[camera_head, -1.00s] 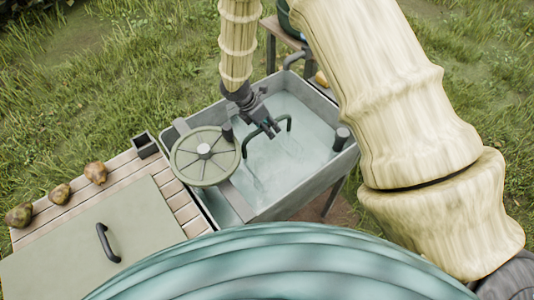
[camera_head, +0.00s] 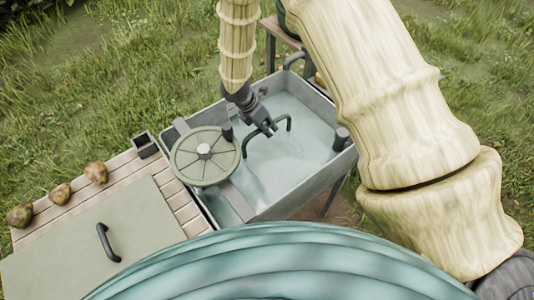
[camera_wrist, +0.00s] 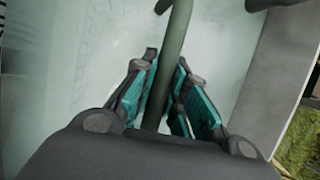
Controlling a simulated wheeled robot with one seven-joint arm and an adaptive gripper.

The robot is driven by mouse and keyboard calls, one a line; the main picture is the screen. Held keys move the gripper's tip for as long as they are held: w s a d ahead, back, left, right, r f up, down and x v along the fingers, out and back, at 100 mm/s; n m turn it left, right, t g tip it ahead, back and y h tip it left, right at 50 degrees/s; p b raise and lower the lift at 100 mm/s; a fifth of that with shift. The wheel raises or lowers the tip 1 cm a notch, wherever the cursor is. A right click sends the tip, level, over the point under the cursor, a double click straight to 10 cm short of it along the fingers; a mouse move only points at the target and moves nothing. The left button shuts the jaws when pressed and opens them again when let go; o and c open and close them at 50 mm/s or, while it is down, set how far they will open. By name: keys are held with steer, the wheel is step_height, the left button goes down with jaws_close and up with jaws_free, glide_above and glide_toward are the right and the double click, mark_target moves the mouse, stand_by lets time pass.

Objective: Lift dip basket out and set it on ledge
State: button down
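The dip basket's handle (camera_head: 289,125) is a dark green-grey bent bar standing above the pale water in the grey basin. The basket body is not clearly visible under the water. My gripper (camera_head: 269,128) is over the basin at the handle's top bar. In the wrist view the handle (camera_wrist: 179,30) runs between the teal-padded fingers of my gripper (camera_wrist: 163,90), which are close against it on both sides. My gripper looks shut on the handle. The ledge is not clearly identifiable; a flat grey strip (camera_head: 237,203) crosses the basin's near left part.
A round green-grey wheel (camera_head: 204,156) sits at the basin's (camera_head: 318,186) left side. A dark post (camera_head: 341,138) stands at its right rim. Grass surrounds everything.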

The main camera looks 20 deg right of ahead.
steer(key=shift+r, duration=0.1)
stand_by(0.4)
step_height(320, 180, up, 28)
steer(key=p, duration=0.7)
stand_by(1.0)
